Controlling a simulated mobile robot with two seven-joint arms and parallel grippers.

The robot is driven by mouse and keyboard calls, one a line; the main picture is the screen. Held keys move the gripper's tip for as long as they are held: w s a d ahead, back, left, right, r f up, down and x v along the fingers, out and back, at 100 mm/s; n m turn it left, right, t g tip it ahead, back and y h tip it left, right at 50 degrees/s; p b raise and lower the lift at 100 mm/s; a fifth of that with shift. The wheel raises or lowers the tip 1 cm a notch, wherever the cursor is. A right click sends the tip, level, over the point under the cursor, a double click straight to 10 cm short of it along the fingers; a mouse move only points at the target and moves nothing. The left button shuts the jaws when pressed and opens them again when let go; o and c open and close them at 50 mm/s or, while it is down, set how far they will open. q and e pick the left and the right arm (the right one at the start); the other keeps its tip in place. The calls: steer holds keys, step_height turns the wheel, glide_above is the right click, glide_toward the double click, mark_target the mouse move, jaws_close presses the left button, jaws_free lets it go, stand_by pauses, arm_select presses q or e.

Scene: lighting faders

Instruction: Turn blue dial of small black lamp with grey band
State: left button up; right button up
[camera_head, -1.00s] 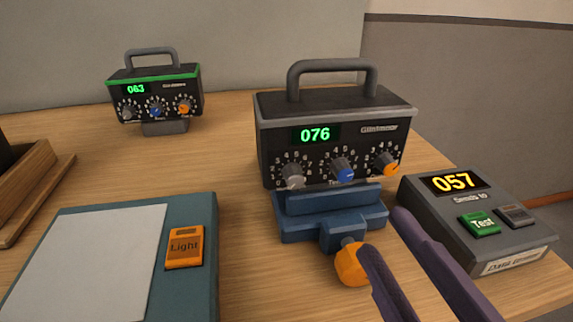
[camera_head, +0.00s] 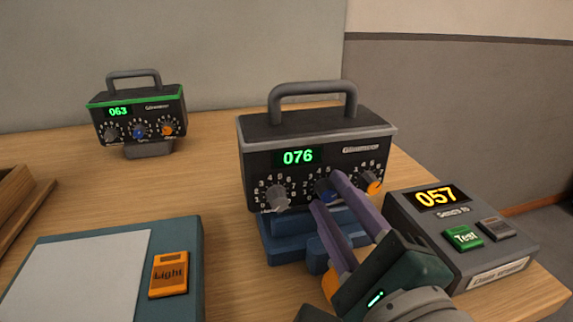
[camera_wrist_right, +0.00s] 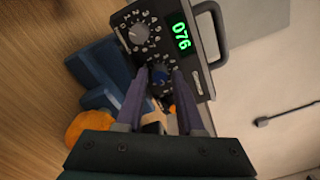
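The black lamp box with the grey band (camera_head: 310,131) and a green 076 readout stands on a blue clamp stand. Its front carries a grey dial (camera_head: 277,199), a blue dial (camera_head: 324,190) in the middle and an orange dial (camera_head: 374,187). My right gripper (camera_head: 327,189) is open, its purple fingers pointing at the blue dial, one on each side of it. In the right wrist view the blue dial (camera_wrist_right: 160,75) shows between the fingertips, with gaps beside it. I cannot tell whether the tips touch the panel. My left gripper is out of view.
A similar lamp with a green band (camera_head: 138,94) stands at the back left. A grey box (camera_head: 461,246) reading 057 sits right of the right gripper. The blue stand (camera_head: 283,239) has an orange knob below the fingers. A teal board with an orange Light button (camera_head: 169,275) lies front left.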

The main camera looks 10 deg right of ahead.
jaws_close()
steer(key=shift+n, duration=0.3)
stand_by(0.3)
steer(key=shift+r+n+p, duration=0.1)
steer(key=shift+n+p, duration=0.6)
steer(key=shift+n, duration=0.1)
steer(key=n+p, duration=0.1)
steer(key=n, duration=0.2)
steer(key=shift+n+p, duration=0.3)
steer(key=shift+p, duration=0.05)
steer(key=n+p, duration=0.1)
steer(key=n, duration=0.2)
steer(key=shift+n+p, duration=0.6)
steer(key=shift+n, duration=0.9)
